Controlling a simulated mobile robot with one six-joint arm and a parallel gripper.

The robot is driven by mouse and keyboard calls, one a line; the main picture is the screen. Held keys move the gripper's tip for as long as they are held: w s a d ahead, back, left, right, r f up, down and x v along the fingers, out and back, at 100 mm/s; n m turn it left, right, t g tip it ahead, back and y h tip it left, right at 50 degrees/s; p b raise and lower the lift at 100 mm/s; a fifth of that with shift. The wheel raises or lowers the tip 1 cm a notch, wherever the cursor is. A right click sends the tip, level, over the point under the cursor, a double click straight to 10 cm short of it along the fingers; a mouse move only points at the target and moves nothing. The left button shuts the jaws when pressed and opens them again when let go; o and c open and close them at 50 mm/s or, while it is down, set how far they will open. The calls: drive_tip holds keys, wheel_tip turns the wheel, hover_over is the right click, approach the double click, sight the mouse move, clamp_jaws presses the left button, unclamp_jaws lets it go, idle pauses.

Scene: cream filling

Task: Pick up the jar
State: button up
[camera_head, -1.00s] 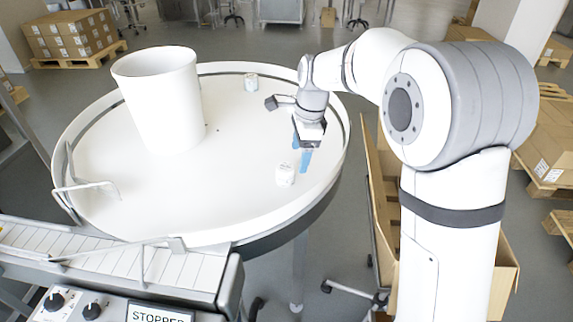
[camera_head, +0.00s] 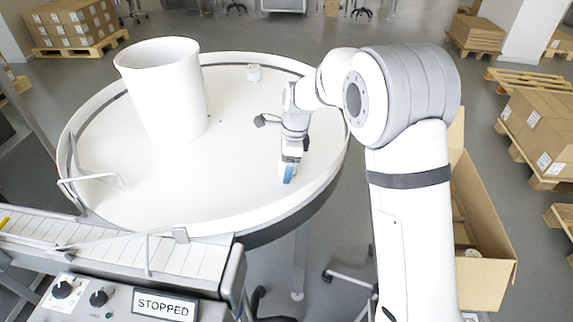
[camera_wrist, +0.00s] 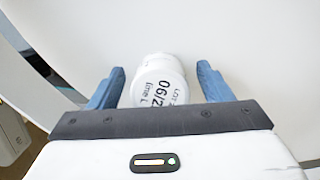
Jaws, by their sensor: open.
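The white jar (camera_wrist: 158,85) shows in the wrist view with printed text on its lid. It sits between my gripper's two blue fingers (camera_wrist: 160,68), with a small gap visible on each side. My gripper is open around the jar and not closed on it. In the head view my gripper (camera_head: 288,173) points down at the right part of the round white table (camera_head: 235,185), and it hides the jar there.
A tall white bin (camera_head: 163,95) stands on the left part of the table. A raised rim (camera_head: 330,175) runs round the table. A conveyor (camera_head: 130,250) with a panel reading STOPPED (camera_head: 165,306) is at front left. An open cardboard box (camera_head: 487,262) stands to the right.

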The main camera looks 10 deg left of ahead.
drive_tip(key=c, duration=1.1)
drive_tip(key=shift+r, duration=0.1)
